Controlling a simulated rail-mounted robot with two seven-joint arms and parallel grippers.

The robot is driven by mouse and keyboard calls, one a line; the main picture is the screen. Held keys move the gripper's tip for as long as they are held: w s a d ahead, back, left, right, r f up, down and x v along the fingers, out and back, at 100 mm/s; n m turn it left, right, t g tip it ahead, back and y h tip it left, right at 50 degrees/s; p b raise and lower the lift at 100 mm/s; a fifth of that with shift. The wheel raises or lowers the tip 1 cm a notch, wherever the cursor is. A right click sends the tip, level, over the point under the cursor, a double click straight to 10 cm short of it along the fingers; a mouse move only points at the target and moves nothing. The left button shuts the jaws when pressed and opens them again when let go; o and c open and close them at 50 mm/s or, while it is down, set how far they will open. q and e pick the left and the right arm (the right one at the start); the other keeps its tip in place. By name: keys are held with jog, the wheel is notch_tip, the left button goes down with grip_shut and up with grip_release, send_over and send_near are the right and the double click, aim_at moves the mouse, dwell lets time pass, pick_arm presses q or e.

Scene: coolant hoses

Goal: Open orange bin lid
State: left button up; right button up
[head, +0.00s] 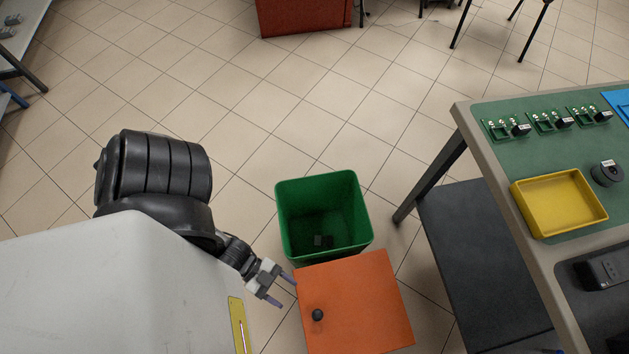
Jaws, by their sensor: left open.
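The orange bin lid (362,300) is a flat square panel at the bottom middle of the head view. It looks closed, lying flat over its bin, whose body is mostly hidden. A black round knob (317,315) sits near the lid's left edge. My left gripper (282,289) is open and empty, just left of the lid's upper left edge, with its fingers pointing right towards the lid. It is up and left of the knob and appears apart from it. My right gripper is not in view.
An open green bin (290,225) with small dark items inside stands directly behind the orange one. At right, a workbench (475,155) carries a yellow tray (560,203), circuit boards and a black roll (606,174). Tiled floor (330,110) is clear behind the bins.

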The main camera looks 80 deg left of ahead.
aim_at(317, 314)
pick_arm(q)
jog(key=b+x, duration=0.4)
jog(key=x, duration=0.6)
jog(key=shift+w+d+f, duration=0.1)
jog(key=shift+f, duration=0.05)
jog(key=shift+b+x, duration=0.45)
jog(key=shift+x, duration=0.5)
jog(key=shift+c, duration=0.3)
jog(key=c, duration=0.5)
grip_shut()
